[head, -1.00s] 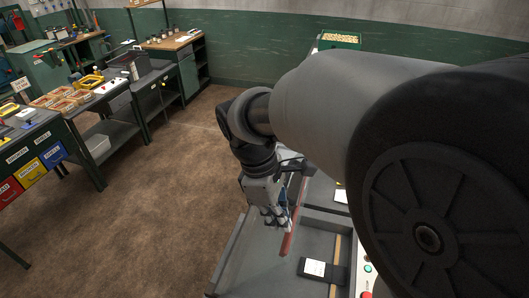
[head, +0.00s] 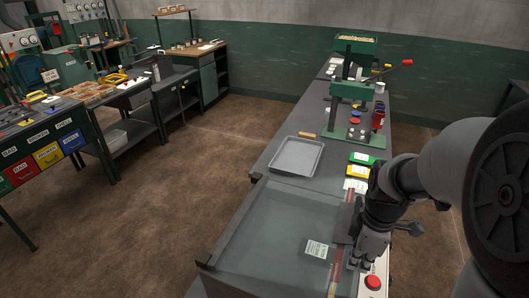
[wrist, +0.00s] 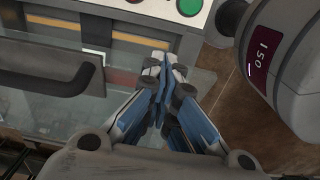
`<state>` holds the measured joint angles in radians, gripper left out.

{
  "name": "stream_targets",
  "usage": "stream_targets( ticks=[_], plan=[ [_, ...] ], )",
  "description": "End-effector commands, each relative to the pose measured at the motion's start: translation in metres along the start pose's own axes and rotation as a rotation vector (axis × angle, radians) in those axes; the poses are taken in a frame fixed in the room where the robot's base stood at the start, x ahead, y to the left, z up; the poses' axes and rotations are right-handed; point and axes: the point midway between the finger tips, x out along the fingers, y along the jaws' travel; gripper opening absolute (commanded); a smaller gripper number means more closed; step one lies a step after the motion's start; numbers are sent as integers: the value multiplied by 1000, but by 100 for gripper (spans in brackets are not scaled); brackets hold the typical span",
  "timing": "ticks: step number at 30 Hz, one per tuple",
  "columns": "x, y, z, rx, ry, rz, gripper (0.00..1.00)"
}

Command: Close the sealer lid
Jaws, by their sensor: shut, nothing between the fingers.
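The sealer (head: 215,250) stands at the bottom centre of the head view, a grey box on the bench's near end. Its clear lid (head: 280,225) lies flat or nearly flat over it; any small gap cannot be told. A white label (head: 316,248) shows through the lid. In the wrist view a dark handle (wrist: 45,82) crosses the clear lid (wrist: 85,115) at the left. My gripper (head: 356,264) is shut and empty at the sealer's right side by the control panel. Its fingertips (wrist: 163,72) are near the lid's edge; contact cannot be told.
A red button (head: 373,282) and a green button (wrist: 190,7) sit on the panel. A grey tray (head: 297,157), colored boxes (head: 361,164) and a green press with a red-tipped lever (head: 352,95) stand behind on the bench. Brown floor (head: 190,170) at the left is clear.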

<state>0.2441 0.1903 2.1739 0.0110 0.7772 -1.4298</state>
Motion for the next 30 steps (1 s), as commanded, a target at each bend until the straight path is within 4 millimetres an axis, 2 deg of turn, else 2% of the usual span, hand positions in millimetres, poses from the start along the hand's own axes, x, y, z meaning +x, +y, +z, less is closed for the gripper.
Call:
stream_targets(
  ticks=[1, 3, 6, 12, 19, 30],
  plan=[
    [27, 2, 10, 6, -1, -5, 0],
    [48, 4, 19, 5, -1, -5, 0],
    [73, 6, 28, 3, -1, -4, 0],
    [108, 8, 37, 1, 0, -1, 0],
    [126, 9, 39, 0, 0, 1, 0],
    [128, 9, 39, 0, 0, 1, 0]
  ],
)
